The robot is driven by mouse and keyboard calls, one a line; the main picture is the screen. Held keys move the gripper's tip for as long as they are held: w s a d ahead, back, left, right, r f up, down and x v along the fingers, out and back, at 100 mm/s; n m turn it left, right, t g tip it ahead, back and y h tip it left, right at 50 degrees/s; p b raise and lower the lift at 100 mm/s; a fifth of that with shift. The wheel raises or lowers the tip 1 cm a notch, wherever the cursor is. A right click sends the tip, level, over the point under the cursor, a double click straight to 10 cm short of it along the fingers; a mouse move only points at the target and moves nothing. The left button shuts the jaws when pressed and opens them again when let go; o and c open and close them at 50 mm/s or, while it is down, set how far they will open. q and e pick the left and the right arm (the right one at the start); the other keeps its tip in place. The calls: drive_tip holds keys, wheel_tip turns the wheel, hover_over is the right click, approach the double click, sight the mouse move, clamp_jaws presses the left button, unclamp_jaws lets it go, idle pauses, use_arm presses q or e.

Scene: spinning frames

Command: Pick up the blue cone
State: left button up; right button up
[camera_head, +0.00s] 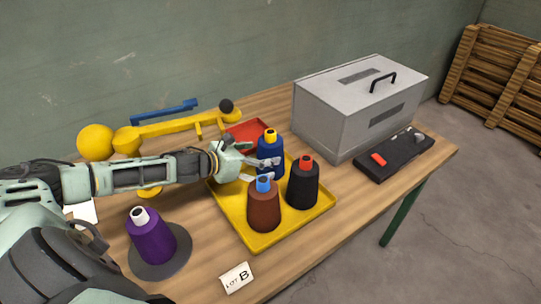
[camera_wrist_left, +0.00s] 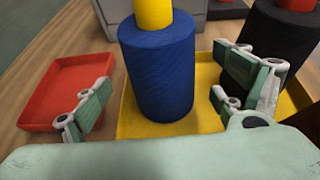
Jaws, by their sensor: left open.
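The blue cone (camera_head: 269,151) with a yellow top stands upright at the back of the yellow tray (camera_head: 251,239). It also shows in the left wrist view (camera_wrist_left: 158,68), standing between the two fingers. My left gripper (camera_head: 268,169) reaches in from the left and is open, its fingers on either side of the blue cone, with no clear contact visible. A brown cone (camera_head: 264,210) with a blue top and a black cone (camera_head: 302,188) with a red top stand on the same tray, close to the gripper. My right gripper is not in view.
A purple cone (camera_head: 152,240) stands on a grey disc at the front left. A red tray (camera_wrist_left: 62,92) lies beside the yellow tray. A grey metal box (camera_head: 345,110) and a black control panel (camera_head: 393,157) stand to the right. A yellow arm-like fixture (camera_head: 172,128) lies behind.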

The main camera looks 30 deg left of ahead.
use_arm(q)
drive_tip(key=shift+x, duration=0.95)
drive_tip(key=c, duration=1.1)
drive_tip(key=shift+w+r, duration=0.1)
drive_tip(key=shift+r, duration=0.05)
drive_tip(key=c, duration=0.7)
drive_tip(key=shift+r, duration=0.15)
